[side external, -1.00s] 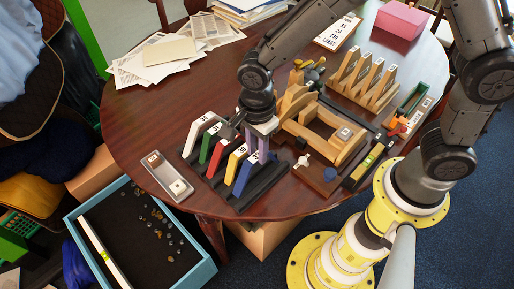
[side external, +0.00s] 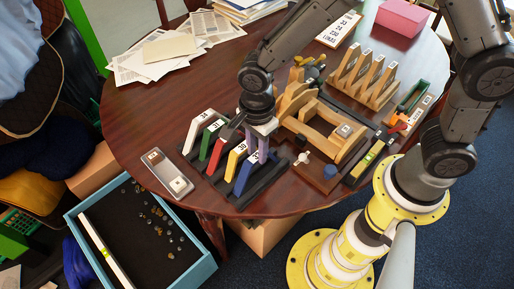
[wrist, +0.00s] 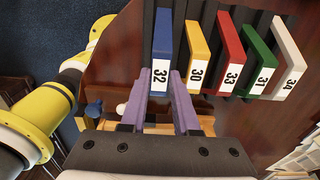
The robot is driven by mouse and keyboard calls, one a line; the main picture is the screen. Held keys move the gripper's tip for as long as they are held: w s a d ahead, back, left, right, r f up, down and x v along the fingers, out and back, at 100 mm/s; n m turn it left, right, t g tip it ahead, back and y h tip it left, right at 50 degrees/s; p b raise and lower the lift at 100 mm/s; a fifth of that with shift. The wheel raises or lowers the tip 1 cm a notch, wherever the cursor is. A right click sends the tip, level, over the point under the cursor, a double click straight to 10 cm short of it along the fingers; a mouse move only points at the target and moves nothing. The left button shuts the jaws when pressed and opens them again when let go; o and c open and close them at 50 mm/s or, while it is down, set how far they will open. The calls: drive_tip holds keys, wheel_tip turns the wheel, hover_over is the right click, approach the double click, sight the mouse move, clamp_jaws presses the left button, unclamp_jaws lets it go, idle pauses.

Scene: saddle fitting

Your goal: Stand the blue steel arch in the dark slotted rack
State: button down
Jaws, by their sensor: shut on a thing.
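The blue steel arch (side external: 244,177), marked 32, is upright at the near right end of the dark slotted rack (side external: 268,183). It is in line with the other arches there. My gripper (side external: 258,152) is shut on its end. In the wrist view the purple fingers (wrist: 167,103) lie on either side of the blue arch (wrist: 161,60). The arch's lower edge is hidden, so I cannot tell whether it rests fully in its slot.
Yellow (side external: 235,158), red (side external: 214,153), green (side external: 208,139) and white (side external: 198,128) arches stand in the same rack. A wooden frame (side external: 330,135) stands close on the right. A grey tray (side external: 166,173) lies to the left.

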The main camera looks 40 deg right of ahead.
drive_tip(key=shift+f, duration=0.5)
idle(1.0)
drive_tip(key=shift+c, duration=0.9)
unclamp_jaws()
drive_tip(key=shift+r, duration=2.5)
drive_tip(key=shift+r, duration=1.5)
